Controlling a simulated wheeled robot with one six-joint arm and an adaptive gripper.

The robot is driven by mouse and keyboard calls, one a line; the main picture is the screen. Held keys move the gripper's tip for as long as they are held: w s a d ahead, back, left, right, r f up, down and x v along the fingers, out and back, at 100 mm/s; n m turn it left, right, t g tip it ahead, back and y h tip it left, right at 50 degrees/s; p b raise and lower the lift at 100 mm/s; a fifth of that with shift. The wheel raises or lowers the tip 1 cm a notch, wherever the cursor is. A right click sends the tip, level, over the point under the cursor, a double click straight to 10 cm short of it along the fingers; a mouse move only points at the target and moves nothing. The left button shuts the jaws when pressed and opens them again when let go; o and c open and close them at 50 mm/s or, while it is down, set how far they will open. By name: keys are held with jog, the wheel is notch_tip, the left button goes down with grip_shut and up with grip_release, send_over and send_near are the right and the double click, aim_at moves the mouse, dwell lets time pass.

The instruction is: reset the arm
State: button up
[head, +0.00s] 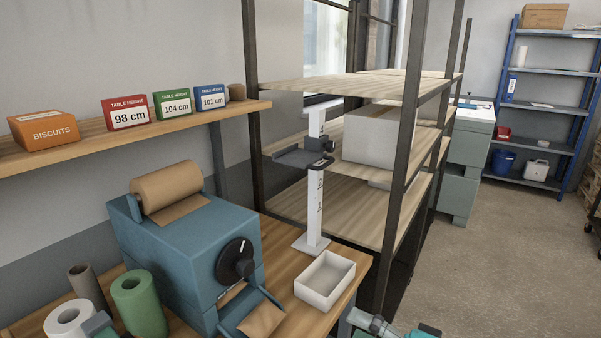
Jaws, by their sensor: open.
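Part of my own arm, grey with teal caps, shows at the bottom edge right of the middle, close to the table's front right corner. A wooden packing table (284,243) fills the lower left. On it stands a blue paper machine (180,246) with a brown paper roll (166,187) on top and a black dial on its front. An open, empty white tray (324,279) sits near the table's right edge.
A white upright gauge (315,205) stands behind the tray. Green (137,300) and white rolls (70,322) stand at the front left. A wall shelf (180,131) holds labelled boxes. Dark-framed shelving (345,210) stands behind the table. The floor (505,255) at right is clear.

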jog(key=s+d+f+m+t+h, duration=0.2)
jog(key=s+f+h, duration=0.35)
jog(key=f, duration=0.45)
jog(key=s+d+f+m+t+h, duration=0.25)
jog(key=s+f+h, duration=0.3)
jog(key=f, duration=0.55)
jog(key=s+d+f+n+h, duration=0.1)
jog(key=s+d, duration=0.1)
jog(key=s, duration=0.5)
jog(key=s+d+f+n+h, duration=0.1)
jog(key=s+f+n+h, duration=0.1)
jog(key=s, duration=0.4)
jog(key=s+r+n, duration=0.5)
jog(key=s, duration=0.7)
jog(key=shift+s+d+n, duration=0.15)
jog(key=shift+d+n, duration=0.1)
jog(key=shift+n, duration=0.1)
